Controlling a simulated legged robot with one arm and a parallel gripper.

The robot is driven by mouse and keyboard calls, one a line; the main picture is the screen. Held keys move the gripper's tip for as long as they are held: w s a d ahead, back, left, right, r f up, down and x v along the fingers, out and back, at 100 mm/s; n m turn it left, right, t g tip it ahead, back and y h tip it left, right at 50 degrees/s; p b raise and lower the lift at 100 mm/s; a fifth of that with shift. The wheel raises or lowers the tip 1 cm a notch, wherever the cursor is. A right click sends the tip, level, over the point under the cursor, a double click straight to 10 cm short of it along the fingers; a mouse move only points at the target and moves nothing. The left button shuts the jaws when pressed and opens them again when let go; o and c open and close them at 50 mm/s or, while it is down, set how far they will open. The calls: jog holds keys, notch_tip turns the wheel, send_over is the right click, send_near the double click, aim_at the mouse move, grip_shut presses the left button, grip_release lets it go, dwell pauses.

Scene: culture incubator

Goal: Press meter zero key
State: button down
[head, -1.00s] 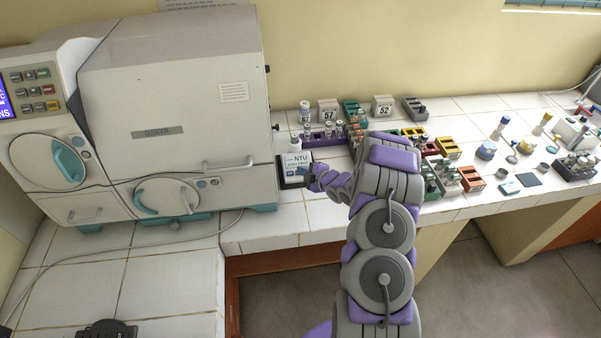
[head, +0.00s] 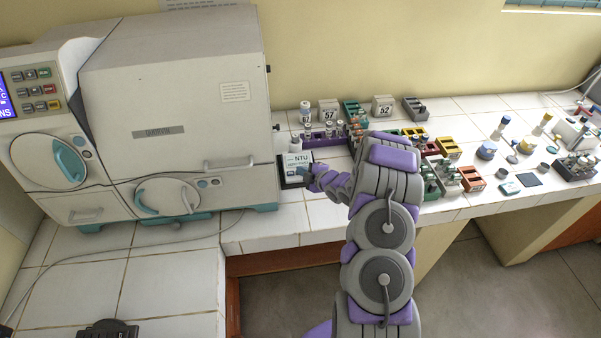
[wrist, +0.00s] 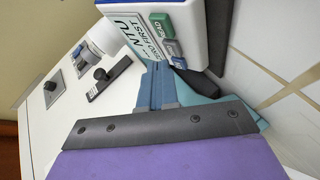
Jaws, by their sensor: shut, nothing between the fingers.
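The meter (head: 297,168) is a small white and dark box with a pale screen reading NTU, beside the large white machine. In the wrist view the meter (wrist: 190,15) shows at the top, its screen (wrist: 128,32) carrying a second line that ends in FIRST. A green key (wrist: 157,19) and smaller greyish keys (wrist: 170,47) line the screen's edge; I cannot tell which is zero. My gripper (wrist: 158,72) is shut and empty, its teal fingertips close to the lowest keys. Contact cannot be told. In the head view my gripper (head: 312,178) is at the meter's right side.
The large white machine (head: 175,110) stands close on the left. A purple rack with vials (head: 325,140) is behind the meter. Several coloured blocks (head: 447,147) stand to the right. Bare tiles (head: 265,228) lie in front, ending at the counter edge.

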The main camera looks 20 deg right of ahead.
jog(key=shift+a, duration=0.25)
jog(key=shift+d, duration=0.1)
jog(key=shift+w+d+f, duration=0.15)
jog(key=shift+d+f, duration=0.2)
jog(key=shift+a, duration=0.15)
jog(key=shift+w+f, duration=0.1)
jog(key=shift+f, duration=0.15)
dwell(0.6)
jog(key=shift+r, duration=0.1)
jog(key=shift+s+a+r, duration=0.2)
jog(key=shift+s+r, duration=0.1)
jog(key=shift+r, duration=0.25)
